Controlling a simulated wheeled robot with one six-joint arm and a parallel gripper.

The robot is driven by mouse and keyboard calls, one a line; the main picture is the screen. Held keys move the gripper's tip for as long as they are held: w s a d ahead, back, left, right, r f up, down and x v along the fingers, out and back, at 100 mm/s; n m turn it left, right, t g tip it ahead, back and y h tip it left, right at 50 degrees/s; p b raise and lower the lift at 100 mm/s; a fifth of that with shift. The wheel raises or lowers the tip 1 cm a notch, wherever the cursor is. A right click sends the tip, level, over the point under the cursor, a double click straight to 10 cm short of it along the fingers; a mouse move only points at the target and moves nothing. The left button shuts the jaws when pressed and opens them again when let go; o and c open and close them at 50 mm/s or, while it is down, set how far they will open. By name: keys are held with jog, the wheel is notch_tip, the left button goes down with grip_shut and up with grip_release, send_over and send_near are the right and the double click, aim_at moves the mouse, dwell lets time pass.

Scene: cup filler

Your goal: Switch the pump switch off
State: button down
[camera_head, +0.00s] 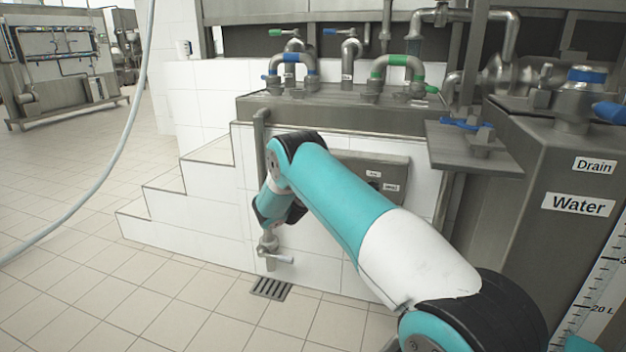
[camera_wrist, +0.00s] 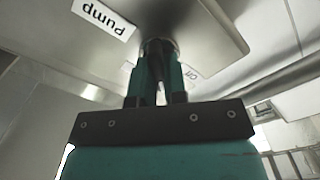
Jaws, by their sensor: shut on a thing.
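The pump switch (camera_wrist: 158,46) is a small dark knob on a grey metal panel (camera_wrist: 200,30) in the wrist view. A white label reading "Pump" (camera_wrist: 103,19) is beside it, upside down in this view. My gripper (camera_wrist: 157,66) reaches up to the panel, with its teal fingers shut on the switch knob. The fingers hide much of the knob, so its turn position cannot be told. Another label (camera_wrist: 190,75) behind the fingers is partly hidden. In the head view the grey panel (camera_head: 385,161) is partly behind my arm, and my gripper cannot be made out.
Pipes with blue valve (camera_head: 291,57) and green valve (camera_head: 398,60) stand on the counter above the panel. A grey tank labelled "Water" (camera_head: 577,204) is close on the right. White tiled steps (camera_head: 190,205) and a hanging hose (camera_head: 128,125) are left. A floor drain (camera_head: 271,288) lies below.

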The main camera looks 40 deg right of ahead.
jog(key=shift+f+n+p, duration=0.2)
jog(key=shift+n+p, duration=0.65)
jog(key=shift+n, duration=3.05)
jog(key=shift+a+n, duration=0.1)
jog(key=shift+n, duration=0.2)
jog(key=c, duration=1.2)
grip_release()
jog(key=shift+w, duration=0.1)
jog(key=shift+o, duration=0.2)
jog(key=b+v, duration=1.4)
jog(key=v, duration=0.3)
jog(key=shift+a, duration=0.2)
